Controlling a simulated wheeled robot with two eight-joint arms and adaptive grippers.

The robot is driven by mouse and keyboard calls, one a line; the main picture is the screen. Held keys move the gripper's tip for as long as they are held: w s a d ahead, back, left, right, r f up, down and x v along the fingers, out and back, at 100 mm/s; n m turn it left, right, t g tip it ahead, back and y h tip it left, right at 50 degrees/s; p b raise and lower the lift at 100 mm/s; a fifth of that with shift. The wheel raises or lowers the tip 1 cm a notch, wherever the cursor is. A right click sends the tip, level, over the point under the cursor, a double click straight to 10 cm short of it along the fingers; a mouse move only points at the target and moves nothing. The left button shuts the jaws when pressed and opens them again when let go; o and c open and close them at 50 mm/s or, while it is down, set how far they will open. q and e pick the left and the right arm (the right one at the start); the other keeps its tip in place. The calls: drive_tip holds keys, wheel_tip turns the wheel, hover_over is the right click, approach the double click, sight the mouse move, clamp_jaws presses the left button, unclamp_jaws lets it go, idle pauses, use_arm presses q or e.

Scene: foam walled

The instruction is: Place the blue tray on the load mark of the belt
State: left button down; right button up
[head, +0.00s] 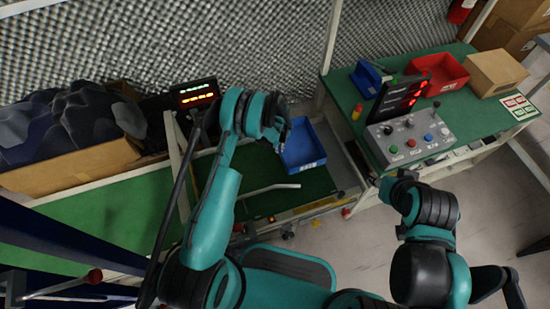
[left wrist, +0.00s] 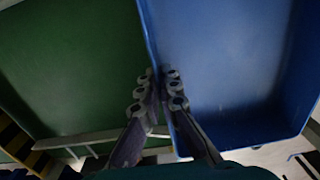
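The blue tray (head: 303,148) sits over the green belt (head: 318,184), at its far right part in the head view. My left gripper (head: 284,135) is at the tray's left wall. In the left wrist view, the fingers of my left gripper (left wrist: 158,92) are close together on the left wall of the blue tray (left wrist: 225,55), one finger inside and one outside. The tray looks empty. Whether it rests on the belt or hangs just above is unclear. My right gripper (head: 388,184) is near the control panel's table; its fingers are not clear. I cannot make out the load mark.
A pale bar (head: 268,190) crosses above the belt. On the right, a green table (head: 437,100) bears a control box (head: 410,137), a red bin (head: 438,73) and a cardboard box (head: 496,73). A carton of dark items (head: 75,165) and a lit display (head: 196,93) are on the left.

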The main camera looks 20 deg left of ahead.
use_arm(q)
drive_tip(key=shift+s+a+f, duration=0.25)
drive_tip(key=shift+a+f, duration=0.15)
drive_tip(key=shift+a, duration=0.15)
drive_tip(key=shift+s+a+f, duration=0.2)
drive_tip(key=shift+a+f, duration=0.2)
drive_tip(key=shift+a, duration=0.1)
wheel_tip(320, 180, down, 4)
drive_tip(key=b, duration=0.2)
drive_tip(key=shift+b, duration=0.3)
drive_tip(key=shift+r, duration=0.1)
drive_tip(key=c, duration=1.7)
unclamp_jaws()
wheel_tip(320, 180, up, 12)
drive_tip(key=p, duration=0.4)
drive_tip(key=shift+s+a, duration=0.1)
